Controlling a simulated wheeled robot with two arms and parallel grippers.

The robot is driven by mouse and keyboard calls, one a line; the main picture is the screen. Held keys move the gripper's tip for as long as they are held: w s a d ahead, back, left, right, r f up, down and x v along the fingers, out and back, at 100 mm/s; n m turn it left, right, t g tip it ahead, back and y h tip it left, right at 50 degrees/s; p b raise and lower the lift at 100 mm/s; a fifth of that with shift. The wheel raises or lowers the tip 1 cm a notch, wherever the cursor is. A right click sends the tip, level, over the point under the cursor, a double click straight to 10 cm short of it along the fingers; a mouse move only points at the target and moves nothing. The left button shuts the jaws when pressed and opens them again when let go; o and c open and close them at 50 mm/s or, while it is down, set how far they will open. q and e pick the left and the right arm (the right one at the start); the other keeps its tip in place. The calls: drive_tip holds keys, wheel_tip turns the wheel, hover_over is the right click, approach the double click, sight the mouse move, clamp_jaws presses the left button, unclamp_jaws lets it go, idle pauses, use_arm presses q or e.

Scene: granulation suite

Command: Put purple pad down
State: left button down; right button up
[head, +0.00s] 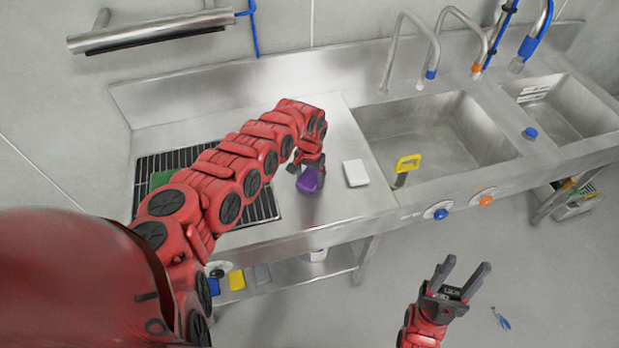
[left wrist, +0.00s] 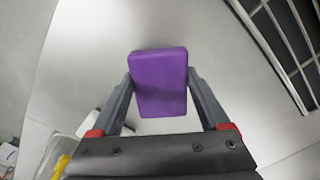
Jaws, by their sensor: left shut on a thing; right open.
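The purple pad (head: 309,180) is held in my left gripper (head: 306,172) over the steel counter, between the drain grate and the white block. In the left wrist view the purple pad (left wrist: 160,82) sits between the two fingers of my left gripper (left wrist: 160,92), which touch its sides. I cannot tell whether the pad touches the counter. My right gripper (head: 462,278) is open and empty, in front of the sink unit over the floor.
A white block (head: 356,173) lies right of the pad. A green pad (head: 163,179) lies on the black grate (head: 262,206). A yellow-handled tool (head: 407,164) stands at the left sink (head: 433,137). A lower shelf (head: 335,262) holds several items. Bare counter (head: 345,205) lies in front of the block.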

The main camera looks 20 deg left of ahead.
use_arm(q)
drive_tip(key=shift+f, duration=0.5)
drive_tip(key=shift+f, duration=0.1)
drive_tip(key=shift+f, duration=0.15)
unclamp_jaws()
